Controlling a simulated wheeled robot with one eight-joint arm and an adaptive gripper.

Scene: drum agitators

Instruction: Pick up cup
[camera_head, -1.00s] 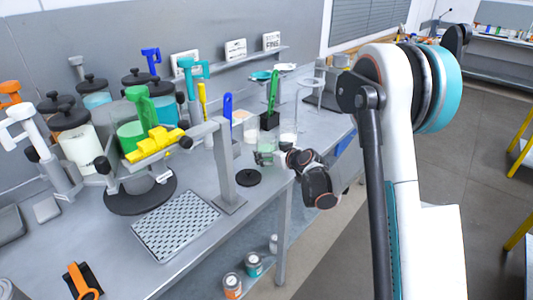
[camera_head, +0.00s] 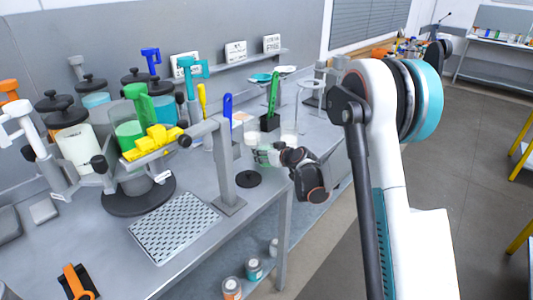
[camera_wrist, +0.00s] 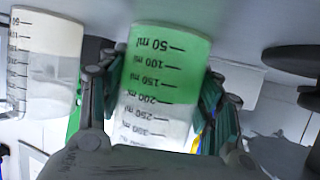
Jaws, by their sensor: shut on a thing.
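The cup (camera_wrist: 165,85) is a clear graduated beaker with green contents. It fills the middle of the wrist view, where the picture is upside down. In the head view the cup (camera_head: 263,157) is small and partly hidden, near the bench's right-hand edge. My gripper (camera_wrist: 166,72) has a finger on each side of the cup and is shut on it. In the head view my gripper (camera_head: 273,155) reaches the cup from the right. I cannot tell whether the cup still touches the bench.
Another graduated cup (camera_wrist: 42,65) with white contents is close by in the wrist view. A black disc (camera_head: 248,179) lies on the bench in front. A grey post (camera_head: 224,165) stands to the left. A black holder with a green tool (camera_head: 273,92) and a glass cylinder (camera_head: 289,132) stand behind.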

